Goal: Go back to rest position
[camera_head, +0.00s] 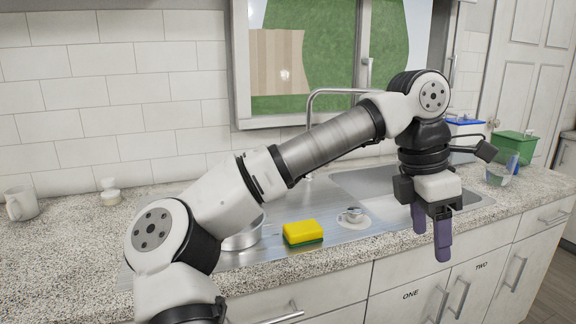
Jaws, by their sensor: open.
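My gripper (431,240) hangs at the right of the view with its purple fingers pointing down. The fingers are apart and nothing is between them. It is over the front edge of the counter, in front of the cabinet doors. My arm reaches across the middle of the view from the lower left, bent at the elbow joint near the window.
A yellow and green sponge (303,233) and a drain strainer (352,217) lie by the sink (365,185). A metal bowl (243,237) is partly hidden behind my arm. A white mug (21,203) stands far left. A green box (514,147) stands right.

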